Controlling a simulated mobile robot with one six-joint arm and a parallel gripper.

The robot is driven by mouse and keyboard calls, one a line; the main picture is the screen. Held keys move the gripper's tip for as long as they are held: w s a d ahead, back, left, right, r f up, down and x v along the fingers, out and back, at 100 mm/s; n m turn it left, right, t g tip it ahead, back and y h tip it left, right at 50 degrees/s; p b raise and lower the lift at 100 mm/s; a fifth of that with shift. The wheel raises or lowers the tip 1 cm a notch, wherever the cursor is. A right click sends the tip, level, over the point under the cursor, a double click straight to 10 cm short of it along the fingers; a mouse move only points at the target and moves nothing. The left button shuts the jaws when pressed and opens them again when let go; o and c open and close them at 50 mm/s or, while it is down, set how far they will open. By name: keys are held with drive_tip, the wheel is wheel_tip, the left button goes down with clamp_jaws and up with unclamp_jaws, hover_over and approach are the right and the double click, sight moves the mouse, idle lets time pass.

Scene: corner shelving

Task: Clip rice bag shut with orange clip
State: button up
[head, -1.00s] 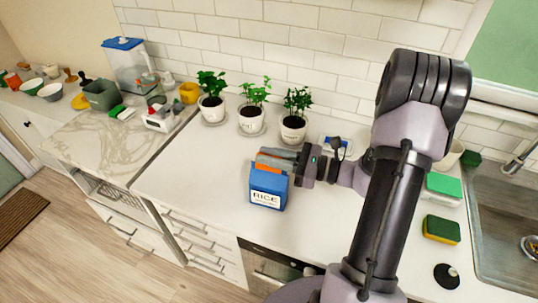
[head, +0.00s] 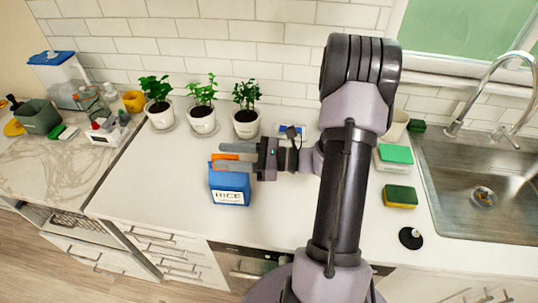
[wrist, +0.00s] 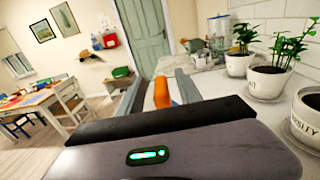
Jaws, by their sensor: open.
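The blue rice bag (head: 229,184) stands upright on the white counter, its RICE label facing the front. The orange clip (head: 226,157) is at the bag's top; whether it grips the bag's edge I cannot tell. My gripper (head: 228,158) is open over the bag top, reaching in from the right. Its two grey fingers lie on either side of the clip. In the wrist view the orange clip (wrist: 162,93) stands between the spread fingers, with gaps beside it.
Potted plants (head: 202,120) stand along the back wall behind the bag. Sponges (head: 400,196) and a black round stopper (head: 410,238) lie right of my arm, beside the sink (head: 480,190). The counter left of and in front of the bag is clear.

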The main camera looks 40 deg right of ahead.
drive_tip(key=p+v, duration=0.2)
drive_tip(key=v, duration=1.4)
drive_tip(key=shift+s+d, duration=0.2)
drive_tip(key=shift+s, duration=0.05)
drive_tip(key=s+a+r+n+g+h+b, duration=0.2)
drive_tip(key=a+n+h, duration=0.3)
drive_tip(key=a+n, duration=0.6)
drive_tip(key=s+a+r+n+g+h+b, duration=0.2)
drive_tip(key=a+n+g+h+b, duration=0.3)
drive_tip(key=a+n, duration=0.7)
drive_tip(key=a+r, duration=0.1)
drive_tip(key=a, duration=0.4)
drive_tip(key=shift+s, duration=0.25)
drive_tip(key=shift+r, duration=0.15)
